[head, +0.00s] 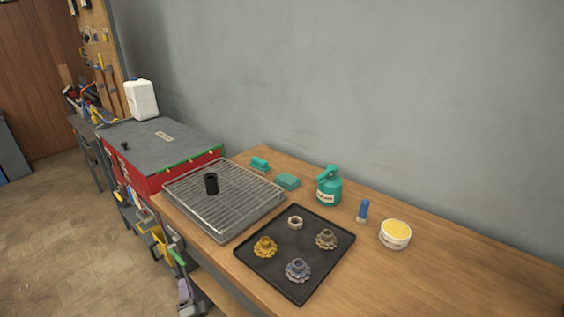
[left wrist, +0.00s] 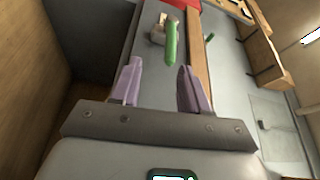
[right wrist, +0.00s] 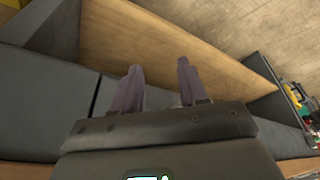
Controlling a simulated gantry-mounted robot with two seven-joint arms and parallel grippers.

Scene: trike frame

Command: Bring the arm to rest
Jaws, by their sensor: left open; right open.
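My left gripper (head: 184,288) shows small at the lower left of the head view, low beside the red cabinet and below the bench top. In the left wrist view its two purple fingers (left wrist: 160,72) are apart with nothing between them. A green-handled item (left wrist: 171,42) shows beyond the fingertips, apart from them. My right gripper is not in the head view. In the right wrist view its purple fingers (right wrist: 160,68) are apart and empty, with wooden and grey surfaces beyond them.
The wooden bench (head: 450,270) carries a wire-rack tray (head: 232,217), a black tray (head: 262,272) with gear-like parts and a nut, a teal can (head: 329,188), a blue-capped bottle (head: 363,209) and a yellow-filled tub (head: 395,234). The red cabinet (head: 150,183) stands left of the bench. The bench's right front is clear.

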